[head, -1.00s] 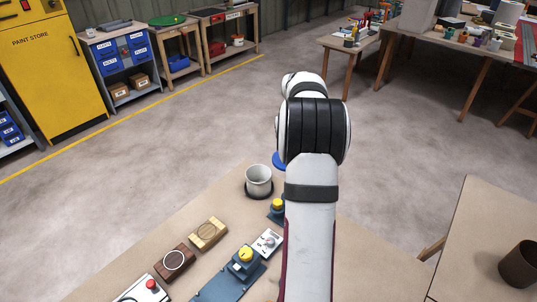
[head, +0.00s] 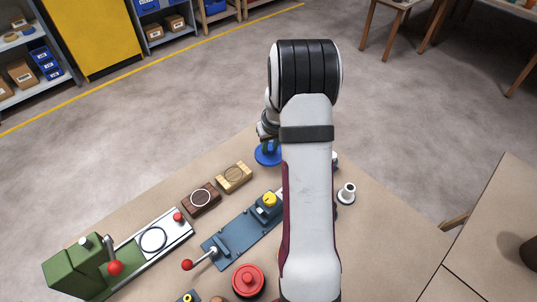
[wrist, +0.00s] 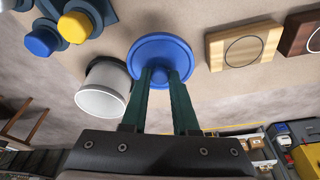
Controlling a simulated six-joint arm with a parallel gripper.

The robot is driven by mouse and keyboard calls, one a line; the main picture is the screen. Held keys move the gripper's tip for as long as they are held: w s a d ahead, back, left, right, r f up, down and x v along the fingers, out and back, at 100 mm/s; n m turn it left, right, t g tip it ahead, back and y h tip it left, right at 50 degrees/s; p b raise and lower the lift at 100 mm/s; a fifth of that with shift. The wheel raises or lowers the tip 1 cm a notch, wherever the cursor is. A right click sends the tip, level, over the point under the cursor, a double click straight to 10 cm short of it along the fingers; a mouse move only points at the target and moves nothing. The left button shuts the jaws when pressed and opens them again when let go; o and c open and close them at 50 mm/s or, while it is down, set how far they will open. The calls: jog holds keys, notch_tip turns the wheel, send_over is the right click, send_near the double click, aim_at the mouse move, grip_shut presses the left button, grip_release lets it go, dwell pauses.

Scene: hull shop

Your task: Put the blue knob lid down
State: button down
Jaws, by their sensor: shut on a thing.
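The blue knob lid (head: 266,160) is a round blue disc, low near the far edge of the bench in the head view. In the wrist view the lid (wrist: 160,50) hangs between the two dark green fingers of my gripper (wrist: 166,74). My gripper (head: 268,137) is shut on its knob, which the fingers partly hide. The disc looks about level. I cannot tell whether its underside touches the bench. An open grey-white cup (wrist: 105,88) stands right beside the lid in the wrist view; the lid's edge slightly overlaps it there.
A light wooden block (head: 234,177) and a dark wooden block (head: 201,199) lie near the lid. A blue fixture with a yellow button (head: 269,199), a red knob (head: 248,280) and a green machine (head: 75,272) stand on the bench (head: 190,255). Bare bench lies between block and lid.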

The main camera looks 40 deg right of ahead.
aim_at(269, 152)
jog(key=shift+s+a+x, duration=0.15)
jog(key=shift+x, duration=0.95)
jog(key=shift+s+a+x, duration=0.15)
jog(key=shift+x, duration=0.9)
jog(key=shift+f, duration=0.25)
jog(key=c, duration=0.7)
grip_release()
jog(key=v, duration=1.2)
jog(key=s+a+r+y, duration=0.15)
jog(key=a+r, duration=0.45)
jog(key=a, duration=0.6)
jog(key=s+a+r+g, duration=0.1)
jog(key=s+a, duration=0.5)
jog(key=s, duration=0.1)
jog(key=s+a+g+y, duration=0.1)
jog(key=s+a, duration=0.5)
jog(key=s+a+r+m+g, duration=0.1)
jog(key=s+a, duration=0.5)
jog(key=s, duration=0.1)
jog(key=shift+s+r+y, duration=0.25)
jog(key=shift+s+r, duration=0.1)
